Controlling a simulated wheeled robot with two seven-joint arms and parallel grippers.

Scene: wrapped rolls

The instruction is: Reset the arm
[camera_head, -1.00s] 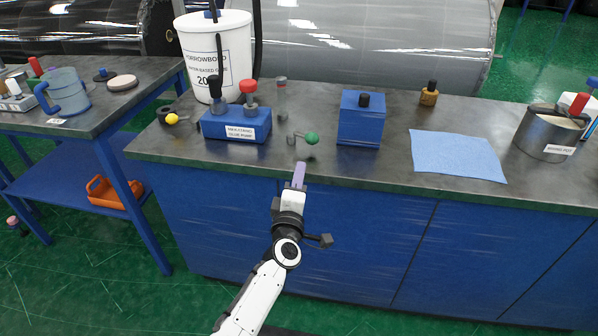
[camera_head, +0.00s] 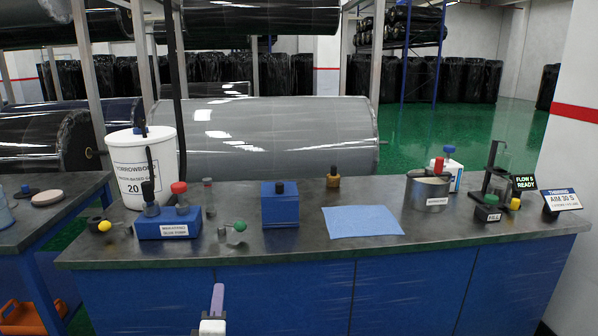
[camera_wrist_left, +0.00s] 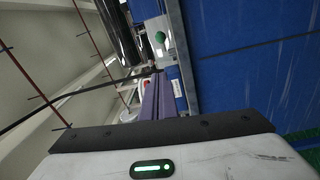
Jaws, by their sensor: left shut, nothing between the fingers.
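My left gripper (camera_head: 217,298) shows at the bottom of the head view, in front of the blue workbench (camera_head: 290,296). Its purple fingers are shut with nothing between them, and they stand below the bench top's front edge. In the left wrist view the shut purple fingers (camera_wrist_left: 158,97) point toward the bench, with the green knob (camera_wrist_left: 160,37) beyond them. The rest of my left arm is cut off by the lower edge of the head view. My right gripper does not show.
On the bench stand a blue pump box (camera_head: 166,221) with red and black knobs, a white bucket (camera_head: 143,167), a blue box (camera_head: 281,207), a blue cloth (camera_head: 361,221), a metal pot (camera_head: 428,193) and a dispenser stand (camera_head: 490,190). Wrapped rolls (camera_head: 260,135) lie behind.

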